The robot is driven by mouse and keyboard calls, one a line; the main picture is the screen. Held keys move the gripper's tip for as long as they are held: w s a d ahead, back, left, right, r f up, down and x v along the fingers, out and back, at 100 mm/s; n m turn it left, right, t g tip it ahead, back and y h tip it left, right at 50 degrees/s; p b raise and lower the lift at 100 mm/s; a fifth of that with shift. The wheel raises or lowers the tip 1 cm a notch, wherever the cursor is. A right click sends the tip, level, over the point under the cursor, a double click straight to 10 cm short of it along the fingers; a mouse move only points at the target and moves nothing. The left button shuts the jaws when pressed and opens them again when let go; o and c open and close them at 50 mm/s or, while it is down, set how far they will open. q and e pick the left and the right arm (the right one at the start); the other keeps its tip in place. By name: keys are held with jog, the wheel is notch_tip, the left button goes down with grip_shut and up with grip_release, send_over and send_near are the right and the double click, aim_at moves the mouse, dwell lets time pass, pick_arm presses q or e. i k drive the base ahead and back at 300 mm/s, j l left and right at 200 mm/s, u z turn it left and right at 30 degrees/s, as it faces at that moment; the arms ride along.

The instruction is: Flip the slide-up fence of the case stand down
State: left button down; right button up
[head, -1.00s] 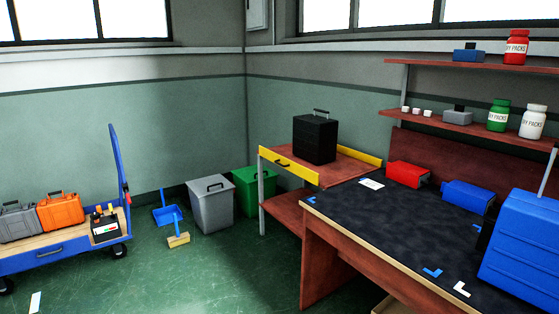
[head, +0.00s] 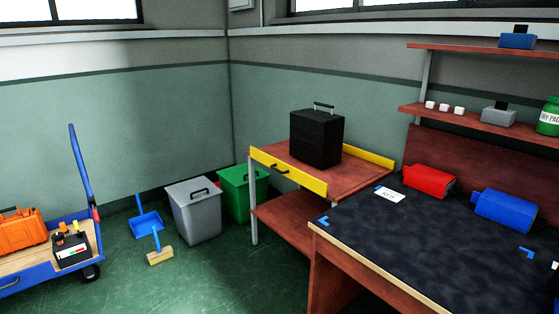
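The case stand (head: 350,181) is a reddish-brown two-shelf stand in the middle of the head view, left of the dark-topped workbench. Another yellow rail (head: 366,155) runs along the far right edge. A black case (head: 317,138) with a raised handle stands upright on the stand's top behind the fence. Neither of my grippers is in view.
The workbench (head: 400,245) adjoins the stand on the right, with a red box (head: 429,181) and a blue box (head: 504,209) on it. Grey (head: 195,212) and green (head: 240,190) bins stand left of the stand. A blue cart (head: 55,262) is far left. Green floor before the stand is clear.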

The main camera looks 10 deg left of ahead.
aim_at(313, 184)
jog(key=i+j+z, duration=0.1)
jog(key=i+j, duration=0.25)
jog(key=i+j+z, duration=0.15)
jog(key=i+j, duration=0.2)
jog(key=i+j+z, duration=0.1)
jog(key=i+j, duration=0.3)
jog(key=i+j+z, duration=0.15)
jog(key=i+j, duration=0.2)
jog(key=i+j+z, duration=0.1)
jog(key=i+j, duration=0.2)
jog(key=j, duration=0.25)
jog(key=i+j+z, duration=0.1)
jog(key=i+j, duration=0.2)
jog(key=j, duration=0.15)
